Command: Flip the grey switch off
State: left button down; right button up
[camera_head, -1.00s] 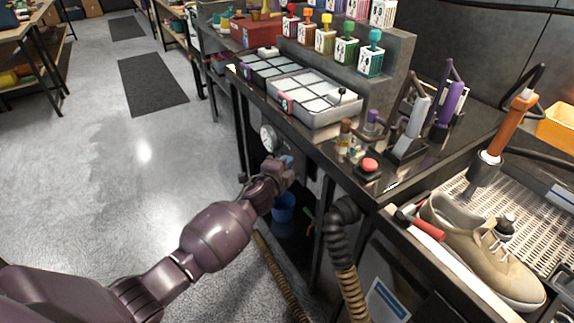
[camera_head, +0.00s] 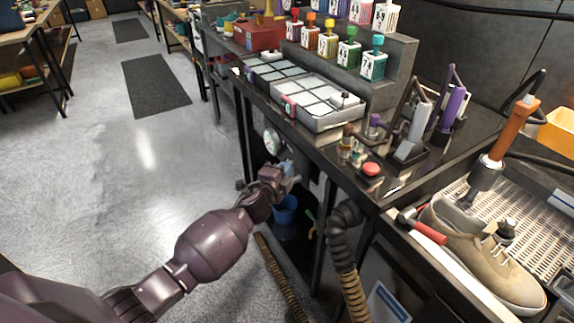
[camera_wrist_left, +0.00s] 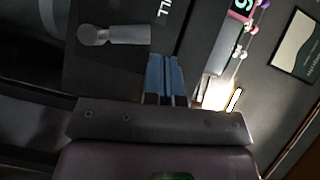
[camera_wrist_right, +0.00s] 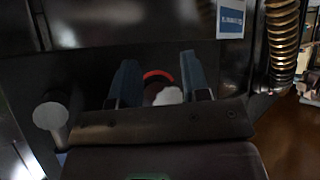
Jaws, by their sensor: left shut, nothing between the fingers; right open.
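A grey lever (camera_wrist_left: 115,35) with a rounded end, apparently the grey switch, is mounted on a dark panel beside white lettering in the left wrist view. My left gripper (camera_wrist_left: 165,62) is shut and empty, its blue fingers to the right of the lever and apart from it in that picture. In the head view my left gripper (camera_head: 287,168) is low by the front of the dark workbench, below its top. I cannot make out the lever there. My right gripper (camera_wrist_right: 158,68) is open and empty in the right wrist view, facing dark surfaces.
The workbench (camera_head: 325,155) carries a red button (camera_head: 371,169) and a tray of white blocks (camera_head: 320,104). A round gauge (camera_head: 272,142), a blue bucket (camera_head: 285,209) and a ribbed hose (camera_head: 345,255) are near my left gripper.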

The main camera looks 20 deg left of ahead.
pick_arm(q)
jog(key=s+p, duration=0.1)
jog(key=s, duration=0.7)
jog(key=shift+s+a+r, duration=0.15)
jog(key=shift+a+r, duration=0.05)
jog(key=shift+r, duration=0.1)
